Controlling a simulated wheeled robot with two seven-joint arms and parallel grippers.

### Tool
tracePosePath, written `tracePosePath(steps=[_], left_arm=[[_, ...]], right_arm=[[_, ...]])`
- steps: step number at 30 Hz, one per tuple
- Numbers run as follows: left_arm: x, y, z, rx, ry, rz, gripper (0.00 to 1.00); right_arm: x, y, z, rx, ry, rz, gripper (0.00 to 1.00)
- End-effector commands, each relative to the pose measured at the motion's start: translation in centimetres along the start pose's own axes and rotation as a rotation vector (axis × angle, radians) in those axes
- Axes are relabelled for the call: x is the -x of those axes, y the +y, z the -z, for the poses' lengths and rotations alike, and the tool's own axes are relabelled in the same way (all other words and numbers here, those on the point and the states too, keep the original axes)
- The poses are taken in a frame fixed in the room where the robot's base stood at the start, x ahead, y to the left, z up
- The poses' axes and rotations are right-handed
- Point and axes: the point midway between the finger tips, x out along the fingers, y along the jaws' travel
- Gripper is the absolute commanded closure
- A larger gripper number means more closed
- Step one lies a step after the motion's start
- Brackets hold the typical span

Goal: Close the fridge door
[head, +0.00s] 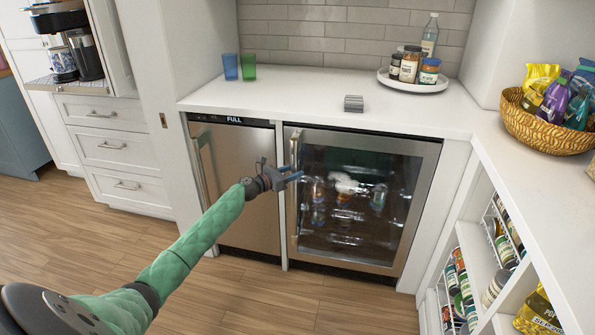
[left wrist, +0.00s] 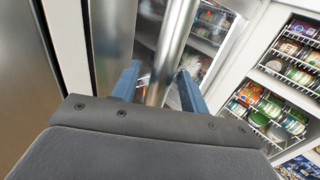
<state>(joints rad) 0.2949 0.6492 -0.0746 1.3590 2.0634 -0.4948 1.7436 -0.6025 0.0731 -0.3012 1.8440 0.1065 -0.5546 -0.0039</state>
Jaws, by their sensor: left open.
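The fridge (head: 360,140) sits under the counter. Its steel-framed glass door (head: 350,200) looks flush with the cabinet front in the head view; I cannot tell if a small gap remains. The vertical bar handle (head: 294,222) is on the door's left side. My left gripper (head: 293,180) is in front of this handle. In the left wrist view my left gripper (left wrist: 158,88) has its blue fingers apart, and the handle bar (left wrist: 173,45) runs between them. Contact with the bar is not clear. My right gripper is not in view.
A steel appliance (head: 240,170) marked FULL stands left of the fridge. The counter (head: 310,90) holds two cups, a small grey block (head: 353,104) and a tray (head: 415,86) of jars. A shelf unit (head: 475,250) stands at right. The wood floor (head: 270,300) in front is clear.

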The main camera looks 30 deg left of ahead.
Motion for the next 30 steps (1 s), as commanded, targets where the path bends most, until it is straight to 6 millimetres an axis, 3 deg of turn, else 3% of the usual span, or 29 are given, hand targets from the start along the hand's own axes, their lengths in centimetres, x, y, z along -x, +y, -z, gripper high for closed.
tracePosePath(steps=[6,12,30], left_arm=[[2.9,-0.1,0.0,-0.001,0.001,0.001,0.56],[4.3,-0.1,-0.1,-0.001,0.0,0.001,0.56],[4.6,-0.1,-0.1,-0.001,-0.001,0.002,0.56]], right_arm=[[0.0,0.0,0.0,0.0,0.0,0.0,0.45],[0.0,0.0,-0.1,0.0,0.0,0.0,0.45],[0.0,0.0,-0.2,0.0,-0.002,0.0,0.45]])
